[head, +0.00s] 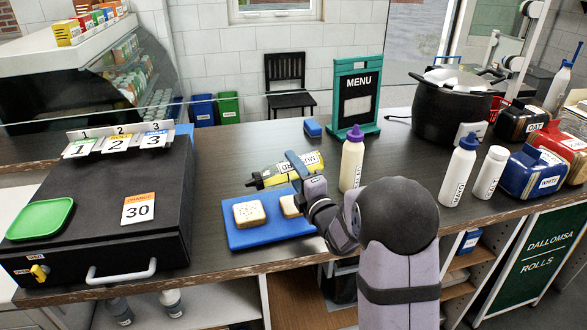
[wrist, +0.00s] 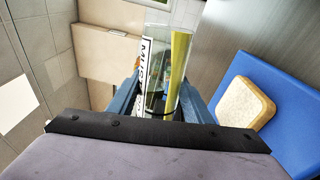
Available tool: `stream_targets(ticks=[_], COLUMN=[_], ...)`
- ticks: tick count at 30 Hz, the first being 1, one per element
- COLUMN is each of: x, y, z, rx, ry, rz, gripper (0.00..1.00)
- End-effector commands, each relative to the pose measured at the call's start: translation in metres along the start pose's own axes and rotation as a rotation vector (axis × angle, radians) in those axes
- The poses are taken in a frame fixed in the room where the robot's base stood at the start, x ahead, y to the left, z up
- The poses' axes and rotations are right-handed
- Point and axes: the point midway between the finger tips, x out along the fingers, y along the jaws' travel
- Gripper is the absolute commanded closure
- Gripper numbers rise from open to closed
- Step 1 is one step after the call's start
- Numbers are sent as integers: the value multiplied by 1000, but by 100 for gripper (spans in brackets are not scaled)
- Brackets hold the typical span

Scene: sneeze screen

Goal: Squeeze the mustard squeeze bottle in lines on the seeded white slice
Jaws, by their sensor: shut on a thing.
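The mustard squeeze bottle (head: 273,176) is yellow with a black nozzle and a white label. It is tipped nearly onto its side, nozzle to the left, above the back of the blue board (head: 268,238). My gripper (head: 298,166) is shut around its body; the wrist view shows the bottle (wrist: 180,70) between both blue fingers (wrist: 165,95). A pale slice with dark specks (head: 249,214), seemingly the seeded white slice, lies on the board's left. A second slice (head: 289,206) lies to its right, partly hidden by my arm. One slice (wrist: 244,104) shows in the wrist view.
A cream bottle with a purple cap (head: 352,160) stands close right of my gripper, before the menu stand (head: 357,95). More bottles (head: 459,170) stand right. The counter behind the board is mostly clear.

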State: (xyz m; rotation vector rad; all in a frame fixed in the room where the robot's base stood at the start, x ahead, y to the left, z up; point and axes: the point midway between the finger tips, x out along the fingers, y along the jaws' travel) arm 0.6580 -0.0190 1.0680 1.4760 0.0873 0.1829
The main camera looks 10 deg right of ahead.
Motion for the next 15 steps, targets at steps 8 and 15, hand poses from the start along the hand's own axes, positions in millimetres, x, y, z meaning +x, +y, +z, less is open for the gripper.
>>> stream_targets(ticks=[8, 15], x=[0, 0], y=[3, 8], z=[0, -4], rx=[-89, -122], ry=[5, 7], rz=[4, 4], gripper=[73, 73])
